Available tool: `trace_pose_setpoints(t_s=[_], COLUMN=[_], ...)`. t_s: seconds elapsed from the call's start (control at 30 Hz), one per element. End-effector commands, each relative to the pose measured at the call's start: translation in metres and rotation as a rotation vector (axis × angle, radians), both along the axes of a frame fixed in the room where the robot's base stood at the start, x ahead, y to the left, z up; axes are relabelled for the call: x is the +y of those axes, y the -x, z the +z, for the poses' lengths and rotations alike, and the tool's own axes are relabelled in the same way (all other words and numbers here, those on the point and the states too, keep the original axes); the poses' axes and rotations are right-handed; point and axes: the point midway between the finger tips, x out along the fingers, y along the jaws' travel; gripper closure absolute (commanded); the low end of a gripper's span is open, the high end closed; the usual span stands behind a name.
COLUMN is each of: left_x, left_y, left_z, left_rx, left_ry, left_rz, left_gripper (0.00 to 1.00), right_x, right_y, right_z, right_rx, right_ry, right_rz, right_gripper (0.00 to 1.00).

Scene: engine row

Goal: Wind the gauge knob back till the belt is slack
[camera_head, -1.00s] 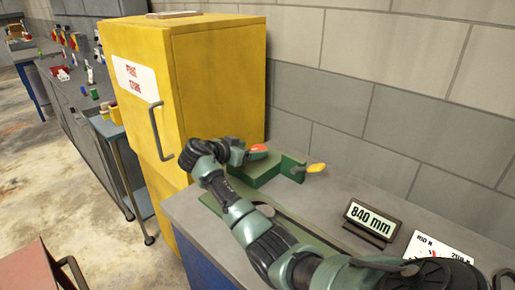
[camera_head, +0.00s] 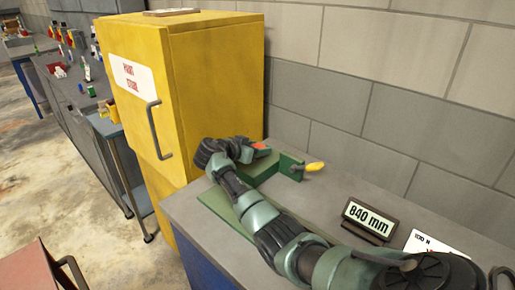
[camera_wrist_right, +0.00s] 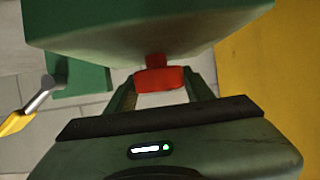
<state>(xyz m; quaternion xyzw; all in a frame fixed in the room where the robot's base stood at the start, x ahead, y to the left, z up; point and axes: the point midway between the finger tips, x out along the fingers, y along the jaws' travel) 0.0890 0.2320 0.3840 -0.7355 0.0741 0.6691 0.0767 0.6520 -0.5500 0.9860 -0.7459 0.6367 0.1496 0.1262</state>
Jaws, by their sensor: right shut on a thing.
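In the right wrist view the same red knob (camera_wrist_right: 160,80) sits on a short red stem under the green body (camera_wrist_right: 150,30). My right gripper (camera_wrist_right: 161,88) is shut on the red knob, with one finger on each side. In the head view the right gripper (camera_head: 250,150) is mostly hidden by its own wrist. I cannot make out the belt; my arm covers much of the green base. My left gripper is not in view.
A yellow-tipped lever (camera_head: 314,167) sticks out right of the block. An "840 mm" display (camera_head: 370,218) and a white gauge card (camera_head: 424,241), partly behind my arm, stand on the bench. A yellow paint cabinet (camera_head: 215,90) stands close on the left; a wall is behind.

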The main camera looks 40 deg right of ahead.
Motion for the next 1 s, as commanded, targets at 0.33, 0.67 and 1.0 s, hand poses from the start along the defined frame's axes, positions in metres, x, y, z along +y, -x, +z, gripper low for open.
trace_pose_setpoints(t_s=[0.33,0.67,1.0], left_x=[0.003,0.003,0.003], left_y=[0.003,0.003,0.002], left_z=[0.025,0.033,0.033], left_rx=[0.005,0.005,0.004], left_ry=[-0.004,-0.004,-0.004], left_rz=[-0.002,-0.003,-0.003], left_gripper=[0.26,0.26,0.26], right_x=[-0.001,0.000,0.000], right_y=[0.001,-0.001,-0.001], right_z=[0.003,0.002,0.002], right_rx=[-0.002,-0.005,-0.004], right_ry=[-0.002,0.002,0.002], right_rz=[0.251,0.417,0.415], right_gripper=[0.88,0.89,0.26])
